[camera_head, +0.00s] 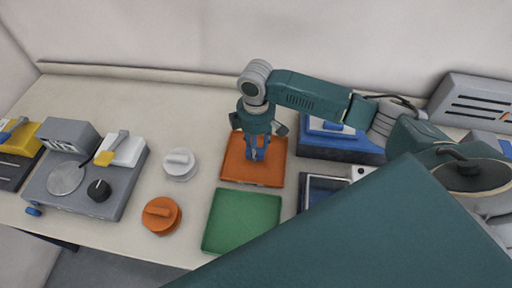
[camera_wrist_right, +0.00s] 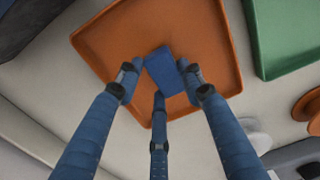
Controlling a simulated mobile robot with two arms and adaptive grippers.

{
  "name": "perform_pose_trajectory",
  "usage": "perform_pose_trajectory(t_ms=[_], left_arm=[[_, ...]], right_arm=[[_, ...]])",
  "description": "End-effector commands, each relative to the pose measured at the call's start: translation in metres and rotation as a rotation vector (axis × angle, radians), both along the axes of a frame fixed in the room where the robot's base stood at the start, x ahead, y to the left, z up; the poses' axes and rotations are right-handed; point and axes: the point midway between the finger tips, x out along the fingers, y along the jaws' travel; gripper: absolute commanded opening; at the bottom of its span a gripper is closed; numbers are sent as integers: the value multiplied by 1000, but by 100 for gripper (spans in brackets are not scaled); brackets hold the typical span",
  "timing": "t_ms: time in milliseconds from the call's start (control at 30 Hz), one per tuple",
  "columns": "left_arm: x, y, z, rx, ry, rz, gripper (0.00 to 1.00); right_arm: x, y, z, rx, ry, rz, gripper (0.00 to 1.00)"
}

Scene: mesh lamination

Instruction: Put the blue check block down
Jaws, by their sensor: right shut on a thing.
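My right gripper (camera_head: 257,155) points down over the orange tray (camera_head: 236,172). It is shut on the blue check block (camera_wrist_right: 165,68), with its blue fingers (camera_wrist_right: 158,85) around the block's sides. In the right wrist view the block lies within the outline of the orange tray (camera_wrist_right: 110,42). I cannot tell whether the block touches the tray floor. In the head view the block is mostly hidden by the fingers. My left gripper does not show in either view.
A green tray (camera_head: 241,221) lies in front of the orange one. A white knobbed disc (camera_head: 180,164) and an orange knobbed disc (camera_head: 161,215) lie to the left. A grey machine (camera_head: 85,180) stands further left. A blue device (camera_head: 340,145) stands right of the orange tray.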

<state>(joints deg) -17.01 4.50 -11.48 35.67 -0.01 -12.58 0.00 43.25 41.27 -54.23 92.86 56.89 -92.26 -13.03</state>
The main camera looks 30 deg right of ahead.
Motion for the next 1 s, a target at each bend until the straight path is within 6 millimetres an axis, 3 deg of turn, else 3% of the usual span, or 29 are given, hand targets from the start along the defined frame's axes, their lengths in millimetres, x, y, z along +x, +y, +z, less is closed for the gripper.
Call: perform_pose_trajectory(t_ms=[133,467,500,600,1000], left_arm=[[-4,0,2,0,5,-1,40],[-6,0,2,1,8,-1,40],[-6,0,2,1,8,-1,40],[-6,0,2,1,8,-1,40],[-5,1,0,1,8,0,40]], right_arm=[[0,0,-15,0,0,1,6],[0,0,-18,0,-1,0,6],[0,0,-18,0,-1,0,40],[0,0,-18,0,-1,0,57],[1,0,-9,0,-3,1,57]])
